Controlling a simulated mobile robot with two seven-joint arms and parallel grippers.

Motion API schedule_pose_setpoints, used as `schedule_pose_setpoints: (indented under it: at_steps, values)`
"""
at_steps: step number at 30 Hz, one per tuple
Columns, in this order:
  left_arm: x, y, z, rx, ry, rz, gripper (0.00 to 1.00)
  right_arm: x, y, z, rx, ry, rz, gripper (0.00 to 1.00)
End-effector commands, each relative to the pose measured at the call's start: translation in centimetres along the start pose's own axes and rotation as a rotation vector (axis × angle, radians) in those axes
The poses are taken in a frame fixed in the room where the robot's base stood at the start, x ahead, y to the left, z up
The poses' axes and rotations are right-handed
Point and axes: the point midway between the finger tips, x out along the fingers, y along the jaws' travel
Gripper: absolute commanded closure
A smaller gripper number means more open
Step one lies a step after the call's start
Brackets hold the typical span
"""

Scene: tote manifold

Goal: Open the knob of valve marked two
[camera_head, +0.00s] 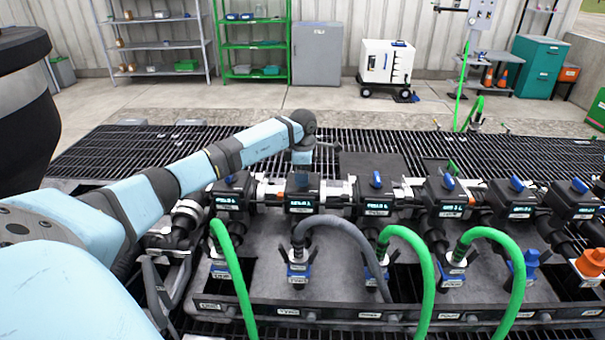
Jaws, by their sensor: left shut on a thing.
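A row of black valve units with small lit displays and blue knobs runs across the manifold (340,285). The front plate (288,312) marked TWO stands below the second unit from the left (301,206), which has a grey hose. My left arm reaches in from the left, and my left gripper (303,171) points down on top of this unit. It is shut on the knob of valve two, which is mostly hidden by the gripper. The knobs of valve one (230,179) and valve three (377,179) show on either side. My right gripper is not in view.
Green hoses (238,270) arch from neighbouring units, and a grey hose (352,233) curves in front of valve two. An orange fitting (592,262) is at the far right. Dark floor grating (400,145) lies behind. Shelves (160,45) and a white cart (386,62) stand at the back.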

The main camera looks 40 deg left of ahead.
Motion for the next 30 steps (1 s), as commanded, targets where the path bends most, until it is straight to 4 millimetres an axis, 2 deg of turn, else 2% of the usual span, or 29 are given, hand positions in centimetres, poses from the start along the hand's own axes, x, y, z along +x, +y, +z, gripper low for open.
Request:
schedule_pose_setpoints:
  at_steps: [11, 21, 30]
  values:
    - [-0.2, 0.0, 0.0, -0.130, 0.000, 0.000, 0.62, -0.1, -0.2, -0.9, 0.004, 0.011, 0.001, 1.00]
    - [-0.3, 0.0, 0.0, -0.429, 0.001, 0.001, 0.62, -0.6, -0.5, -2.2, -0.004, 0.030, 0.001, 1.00]
    - [-0.3, 0.0, 0.0, -0.715, 0.000, 0.000, 0.62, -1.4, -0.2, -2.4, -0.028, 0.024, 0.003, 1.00]
